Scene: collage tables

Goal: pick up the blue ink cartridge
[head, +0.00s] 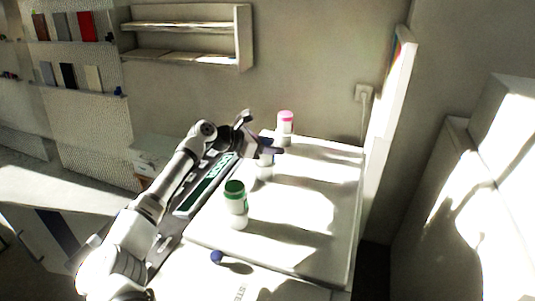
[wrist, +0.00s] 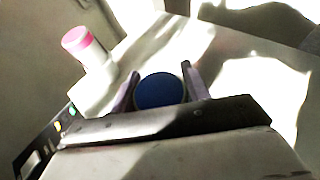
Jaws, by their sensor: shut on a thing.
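The blue ink cartridge shows in the wrist view as a round dark blue cap (wrist: 160,91) between the two fingers of my gripper (wrist: 160,71). The fingers are shut on it, one on each side. In the head view my gripper (head: 271,149) is over the far part of the white table, at the top of a white cylindrical body (head: 265,171). The gripper covers most of the cap there. I cannot tell whether the bottom of the cartridge touches the table.
A pink-capped white bottle (head: 286,123) stands behind my gripper, also in the wrist view (wrist: 88,54). A green-capped bottle (head: 236,205) stands nearer. A small blue round thing (head: 217,257) is at the front.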

